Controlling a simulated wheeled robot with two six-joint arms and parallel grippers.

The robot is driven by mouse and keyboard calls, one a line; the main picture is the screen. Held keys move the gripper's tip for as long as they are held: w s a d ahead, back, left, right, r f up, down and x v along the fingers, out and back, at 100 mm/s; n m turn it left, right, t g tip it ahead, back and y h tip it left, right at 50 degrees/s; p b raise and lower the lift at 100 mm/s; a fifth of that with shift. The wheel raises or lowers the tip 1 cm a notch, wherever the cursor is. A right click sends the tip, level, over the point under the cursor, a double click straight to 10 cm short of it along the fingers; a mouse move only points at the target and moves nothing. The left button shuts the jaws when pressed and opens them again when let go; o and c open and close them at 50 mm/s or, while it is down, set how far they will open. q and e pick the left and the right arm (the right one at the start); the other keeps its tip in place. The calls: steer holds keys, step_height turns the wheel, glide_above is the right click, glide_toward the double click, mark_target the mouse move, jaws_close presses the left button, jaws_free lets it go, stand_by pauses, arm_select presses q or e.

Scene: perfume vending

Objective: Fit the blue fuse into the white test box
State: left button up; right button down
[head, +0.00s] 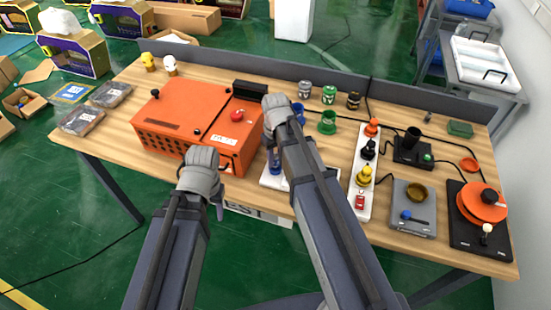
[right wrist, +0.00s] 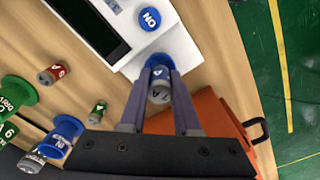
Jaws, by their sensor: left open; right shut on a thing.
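The white test box (right wrist: 172,45) shows in the right wrist view with a black screen, a blue ON button and a round blue socket (right wrist: 158,60). My right gripper (right wrist: 160,78) is shut on the blue fuse (right wrist: 159,91), a small can with a grey label. The fuse is lined up at the socket; I cannot tell whether it is inside it or just above. In the head view my right arm covers much of the white test box (head: 268,180) and the fuse. My left gripper (head: 219,207) is open and empty in front of the orange machine.
The orange machine (head: 190,125) stands left of the test box. Blue (head: 298,114) and green (head: 327,123) cups and several cans stand behind. A red can (right wrist: 52,75) and a green can (right wrist: 97,112) show in the wrist view. A white switch strip (head: 360,185) stands to the right.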

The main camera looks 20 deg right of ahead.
steer(key=shift+f+b, duration=0.75)
stand_by(0.3)
steer(key=shift+r, duration=0.15)
steer(key=shift+r+p, duration=1.9)
steer(key=shift+p, duration=0.15)
steer(key=shift+f, duration=0.15)
steer(key=shift+f+b, duration=1.2)
steer(key=shift+b, duration=0.15)
steer(key=shift+f+b, duration=0.7)
steer(key=shift+f, duration=0.05)
steer(key=shift+r, duration=0.2)
steer(key=shift+r+p, duration=1.9)
steer(key=shift+p, duration=0.15)
